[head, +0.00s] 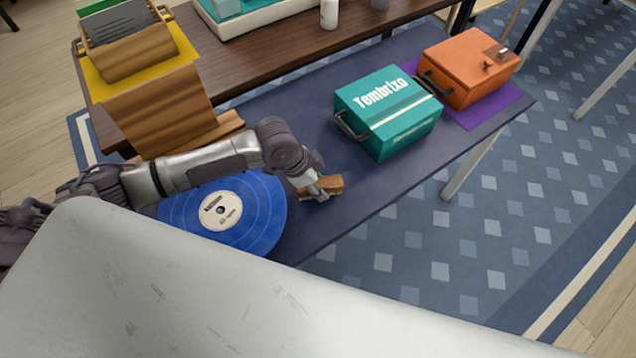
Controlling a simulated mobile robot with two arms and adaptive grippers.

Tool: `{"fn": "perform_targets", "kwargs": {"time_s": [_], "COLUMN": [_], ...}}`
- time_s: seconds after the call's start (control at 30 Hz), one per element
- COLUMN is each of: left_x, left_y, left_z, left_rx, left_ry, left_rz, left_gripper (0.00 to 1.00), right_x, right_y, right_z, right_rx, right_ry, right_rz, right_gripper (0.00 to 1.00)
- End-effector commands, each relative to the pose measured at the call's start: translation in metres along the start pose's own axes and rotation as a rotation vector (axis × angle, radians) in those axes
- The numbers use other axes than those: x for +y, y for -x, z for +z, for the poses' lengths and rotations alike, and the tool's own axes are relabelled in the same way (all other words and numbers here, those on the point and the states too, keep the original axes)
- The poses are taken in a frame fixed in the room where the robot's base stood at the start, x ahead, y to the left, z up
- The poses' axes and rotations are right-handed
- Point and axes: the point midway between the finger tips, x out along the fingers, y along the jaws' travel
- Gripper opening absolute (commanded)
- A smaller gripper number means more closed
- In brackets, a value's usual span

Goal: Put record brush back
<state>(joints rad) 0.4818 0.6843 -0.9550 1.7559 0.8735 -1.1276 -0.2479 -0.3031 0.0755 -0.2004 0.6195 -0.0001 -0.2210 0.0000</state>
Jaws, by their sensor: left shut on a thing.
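The record brush (333,184) is a small brown block with a wooden look, near the middle of the head view. My left gripper (321,189) is shut on it, just right of a blue record (262,220) with a white label. The brush is over the dark table (300,125), close to its front edge; I cannot tell whether it touches the surface. The gripper fingers hide part of the brush. My right gripper is not in the view.
A teal box (375,128) lettered "Tembrixo" stands right of the brush. Behind it, an orange box (465,75) sits on a purple mat (508,103). A curved wooden stand (165,115) and a wooden holder with cards (125,58) on a yellow mat (186,48) are at left.

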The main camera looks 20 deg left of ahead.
Motion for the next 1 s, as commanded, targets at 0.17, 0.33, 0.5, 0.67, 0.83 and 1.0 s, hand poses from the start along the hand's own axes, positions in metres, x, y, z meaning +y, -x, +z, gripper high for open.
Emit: {"fn": "perform_targets", "kwargs": {"time_s": [0.17,0.33,0.5,0.67,0.83,1.0], "left_x": [0.0,0.0,0.0,-0.001,-0.002,-0.002], "left_y": [-0.002,-0.002,-0.001,0.012,0.046,0.083], "left_z": [0.001,0.001,0.001,0.0,0.0,0.0], "left_rx": [0.0,0.0,0.0,0.0,0.0,0.001], "left_ry": [0.0,0.0,0.0,0.001,-0.001,-0.001], "left_rz": [0.0,0.0,0.0,-0.003,-0.004,-0.004], "left_gripper": [0.59,0.66,0.66,0.66,0.66,0.66], "right_x": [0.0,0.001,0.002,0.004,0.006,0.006], "right_y": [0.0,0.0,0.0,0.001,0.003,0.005], "right_z": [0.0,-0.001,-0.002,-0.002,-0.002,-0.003], "right_rx": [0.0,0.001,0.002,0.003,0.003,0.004], "right_ry": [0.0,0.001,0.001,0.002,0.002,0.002], "right_rz": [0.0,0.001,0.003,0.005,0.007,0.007], "right_gripper": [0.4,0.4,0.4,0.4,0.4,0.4]}}
